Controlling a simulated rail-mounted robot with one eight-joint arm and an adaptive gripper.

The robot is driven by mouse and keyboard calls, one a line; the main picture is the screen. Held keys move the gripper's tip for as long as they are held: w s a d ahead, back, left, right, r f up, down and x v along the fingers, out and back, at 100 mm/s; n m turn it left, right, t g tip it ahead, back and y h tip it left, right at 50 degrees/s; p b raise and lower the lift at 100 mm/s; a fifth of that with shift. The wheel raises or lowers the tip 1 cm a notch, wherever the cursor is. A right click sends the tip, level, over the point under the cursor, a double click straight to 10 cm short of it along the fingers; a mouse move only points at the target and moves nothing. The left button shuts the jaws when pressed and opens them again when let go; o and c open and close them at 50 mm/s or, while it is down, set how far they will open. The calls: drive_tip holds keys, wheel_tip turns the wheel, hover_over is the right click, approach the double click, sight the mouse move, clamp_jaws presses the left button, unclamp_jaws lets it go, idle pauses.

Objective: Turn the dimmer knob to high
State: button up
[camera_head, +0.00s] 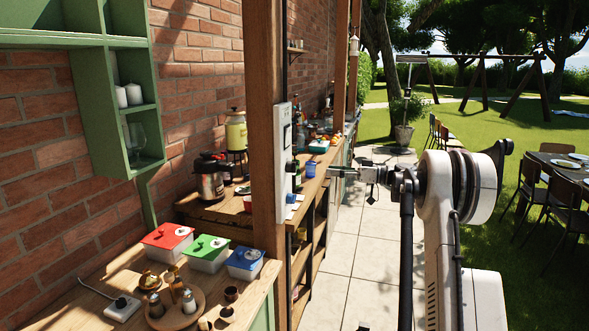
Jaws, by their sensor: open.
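A narrow white control panel (283,135) is fixed to the side of the wooden post in the middle of the view. A small dark knob (291,167) sticks out from its lower part; its pointer and setting are too small to read. My gripper (334,173) is to the right of the panel, at about the knob's height in the picture, and points left toward it. It is open and seems empty, with a visible gap between its fingertips and the knob. The fingers are small and seen from the side.
The wooden post (264,80) stands left of the panel. Behind it, a counter (222,210) holds jars, bottles and a blue cup (310,169). Lidded tubs (207,252) stand on the near counter. The paved path (350,275) below my gripper is clear. A dining table (565,160) is at the right.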

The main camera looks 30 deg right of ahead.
sight(295, 168)
drive_tip(key=p+x, duration=0.2)
drive_tip(key=x, duration=1.1)
drive_tip(key=shift+w+a, duration=0.2)
drive_tip(key=shift+a, duration=0.05)
drive_tip(key=c, duration=1.1)
